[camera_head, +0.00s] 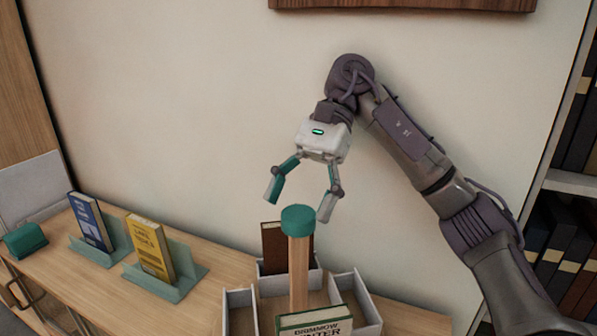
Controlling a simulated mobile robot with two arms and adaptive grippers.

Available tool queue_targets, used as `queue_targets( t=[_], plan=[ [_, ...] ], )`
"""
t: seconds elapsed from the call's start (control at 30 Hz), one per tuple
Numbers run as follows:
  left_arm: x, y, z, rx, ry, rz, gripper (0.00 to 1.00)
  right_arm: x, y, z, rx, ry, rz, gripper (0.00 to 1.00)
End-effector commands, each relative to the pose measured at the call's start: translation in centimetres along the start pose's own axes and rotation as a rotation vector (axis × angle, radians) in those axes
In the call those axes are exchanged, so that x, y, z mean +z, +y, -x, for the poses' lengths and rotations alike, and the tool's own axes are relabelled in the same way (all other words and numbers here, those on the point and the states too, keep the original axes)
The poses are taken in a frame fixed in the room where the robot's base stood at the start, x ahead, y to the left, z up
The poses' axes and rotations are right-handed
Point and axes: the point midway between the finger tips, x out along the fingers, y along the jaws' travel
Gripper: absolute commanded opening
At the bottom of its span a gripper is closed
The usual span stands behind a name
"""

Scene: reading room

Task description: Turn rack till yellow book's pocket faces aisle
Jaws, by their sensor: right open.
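The rack has a wooden post (299,275) with a teal knob (298,220) on top and grey pockets (240,299) around it. A brown book (272,247) stands in the back pocket, and a green-and-white book (315,326) is at the front, cut by the picture's lower edge. The left and right pockets look empty. The yellow book (150,249) I see leans on a teal stand to the left, apart from the rack. My right gripper (296,211) is open and empty, its fingers pointing down just above and astride the knob. Contact cannot be told. My left gripper is out of view.
A blue book (90,222) on another teal stand and a teal box (24,240) are further left on the wooden counter (213,270). A wall rises behind. A shelf of dark books (560,235) is at the right.

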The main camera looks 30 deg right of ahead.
Motion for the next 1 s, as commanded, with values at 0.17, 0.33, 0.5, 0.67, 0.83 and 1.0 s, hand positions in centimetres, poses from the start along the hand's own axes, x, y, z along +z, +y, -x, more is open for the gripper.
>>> queue_targets(
  t=[0.17, 0.33, 0.5, 0.67, 0.83, 1.0],
  plan=[
    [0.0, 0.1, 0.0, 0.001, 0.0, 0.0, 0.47, 2.6, 0.0, 2.7, -0.004, 0.003, 0.001, 0.8],
    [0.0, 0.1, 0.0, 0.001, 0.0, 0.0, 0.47, 4.4, 0.0, 4.5, -0.003, 0.002, 0.0, 0.8],
    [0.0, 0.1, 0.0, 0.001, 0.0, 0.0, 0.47, 5.3, 0.0, 5.4, -0.002, 0.001, -0.001, 0.8],
    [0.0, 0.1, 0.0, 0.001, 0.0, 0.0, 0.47, 5.5, 0.0, 5.5, -0.002, 0.0, -0.001, 0.8],
    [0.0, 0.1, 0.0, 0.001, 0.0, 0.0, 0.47, 5.5, 0.0, 5.5, -0.002, 0.0, -0.001, 0.76],
    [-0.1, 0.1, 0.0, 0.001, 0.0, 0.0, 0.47, 5.4, 0.0, 5.5, -0.002, 0.0, -0.001, 0.48]
  ],
)
